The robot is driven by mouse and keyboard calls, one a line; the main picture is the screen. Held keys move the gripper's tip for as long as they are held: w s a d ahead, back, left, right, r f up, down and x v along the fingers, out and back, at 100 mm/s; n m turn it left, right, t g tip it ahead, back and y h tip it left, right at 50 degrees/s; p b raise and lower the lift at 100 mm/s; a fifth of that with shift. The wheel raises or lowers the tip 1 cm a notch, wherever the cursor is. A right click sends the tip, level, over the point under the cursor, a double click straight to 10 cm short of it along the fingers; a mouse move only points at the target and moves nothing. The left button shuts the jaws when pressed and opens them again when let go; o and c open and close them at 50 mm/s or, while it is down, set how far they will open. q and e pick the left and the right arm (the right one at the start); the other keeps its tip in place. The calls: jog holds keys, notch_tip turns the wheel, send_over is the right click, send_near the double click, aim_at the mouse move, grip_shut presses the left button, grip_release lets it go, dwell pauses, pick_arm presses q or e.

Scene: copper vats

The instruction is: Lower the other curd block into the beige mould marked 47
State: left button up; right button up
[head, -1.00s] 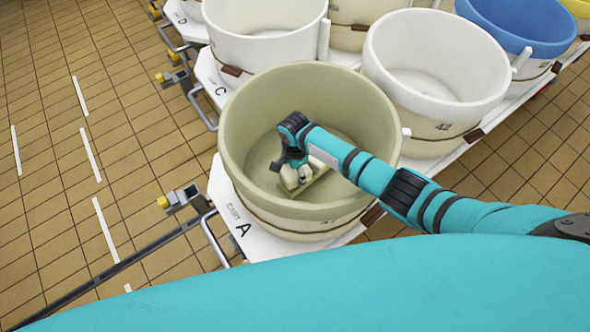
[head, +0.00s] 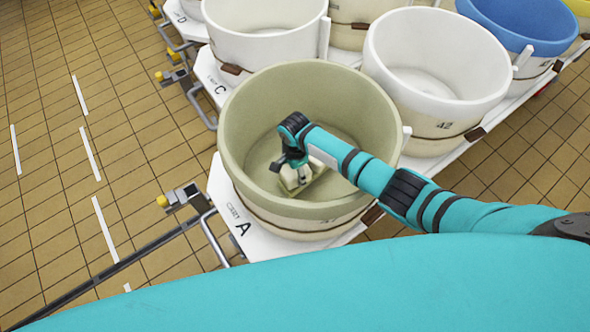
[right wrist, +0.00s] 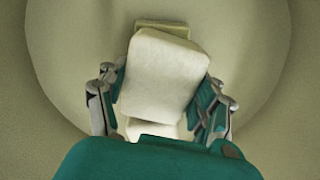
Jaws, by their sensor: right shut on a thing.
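The beige mould (head: 240,110) stands on the cart marked A. The number low on its front is small and hard to read. My right gripper (head: 291,172) reaches down inside it, near the floor of the mould. It is shut on a pale curd block (right wrist: 165,75), which sits between the two fingers in the right wrist view. Another pale block-like piece (right wrist: 160,27) shows behind and under the held block, mostly hidden by it. I cannot tell whether the two touch. My left gripper is not in view.
White moulds (head: 437,70) and (head: 265,35) stand close behind and to the right, with a blue mould (head: 530,22) farther off. A cart handle (head: 208,235) juts out at the front left. The tiled floor (head: 60,170) on the left is clear.

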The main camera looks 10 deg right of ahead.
jog(key=shift+f, duration=0.4)
dwell(0.4)
jog(key=o, duration=1.6)
